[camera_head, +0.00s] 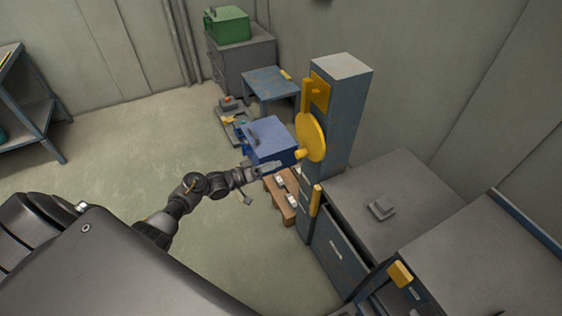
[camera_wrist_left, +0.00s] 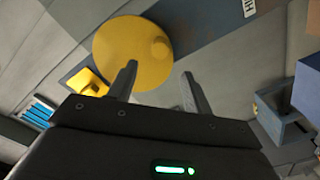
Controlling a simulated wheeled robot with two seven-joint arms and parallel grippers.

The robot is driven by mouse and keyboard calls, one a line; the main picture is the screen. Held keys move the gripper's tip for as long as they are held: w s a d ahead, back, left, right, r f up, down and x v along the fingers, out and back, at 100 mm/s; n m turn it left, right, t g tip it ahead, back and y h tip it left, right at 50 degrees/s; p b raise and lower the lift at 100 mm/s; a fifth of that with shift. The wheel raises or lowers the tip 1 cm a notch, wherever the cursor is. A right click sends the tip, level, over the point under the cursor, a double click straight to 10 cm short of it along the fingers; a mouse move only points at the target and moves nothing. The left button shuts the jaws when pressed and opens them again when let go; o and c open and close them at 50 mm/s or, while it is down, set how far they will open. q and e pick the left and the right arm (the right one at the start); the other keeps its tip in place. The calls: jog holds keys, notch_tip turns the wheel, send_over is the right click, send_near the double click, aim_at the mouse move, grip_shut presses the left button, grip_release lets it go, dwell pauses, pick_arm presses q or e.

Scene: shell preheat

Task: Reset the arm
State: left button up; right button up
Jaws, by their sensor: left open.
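My left arm reaches in from the left in the head view. Its gripper (camera_head: 268,166) is in front of the blue box and close to the grey-blue post (camera_head: 340,120). In the left wrist view the gripper (camera_wrist_left: 160,85) has its two fingers apart with nothing between them. A yellow disc (camera_wrist_left: 133,52) with a round knob lies beyond the fingertips; I cannot tell the gap. The same yellow disc (camera_head: 311,137) is on the side of the post in the head view. My right gripper does not show.
A blue box (camera_head: 270,138) is just behind the gripper. A blue table (camera_head: 268,80) and a green box (camera_head: 228,25) on a grey cabinet are at the back. Grey cabinets (camera_head: 420,190) fill the right. A shelf (camera_head: 30,110) is at the left.

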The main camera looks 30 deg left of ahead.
pick_arm(q)
jog(key=shift+s+a, duration=0.2)
jog(key=shift+s, duration=0.05)
dwell(0.4)
jog(key=a+f+m+g+y, duration=0.2)
jog(key=a+f+y, duration=0.25)
jog(key=f, duration=0.65)
jog(key=s+f+m+g+y, duration=0.1)
jog(key=s+f+g+y, duration=0.35)
jog(key=s+f, duration=1.05)
jog(key=s+d+f+g, duration=0.2)
jog(key=s+f, duration=0.3)
jog(key=s, duration=0.7)
jog(key=s+d+f+m+g+y, duration=0.1)
jog(key=s+d+f+g, duration=0.2)
jog(key=s, duration=0.9)
jog(key=s+d+f+g, duration=0.2)
jog(key=s+d+f, duration=0.2)
jog(key=s+f, duration=0.4)
jog(key=s, duration=0.3)
jog(key=shift+s+d+f+m+y, duration=0.2)
jog(key=shift+s+d+m+y, duration=0.1)
jog(key=shift+s+d, duration=0.1)
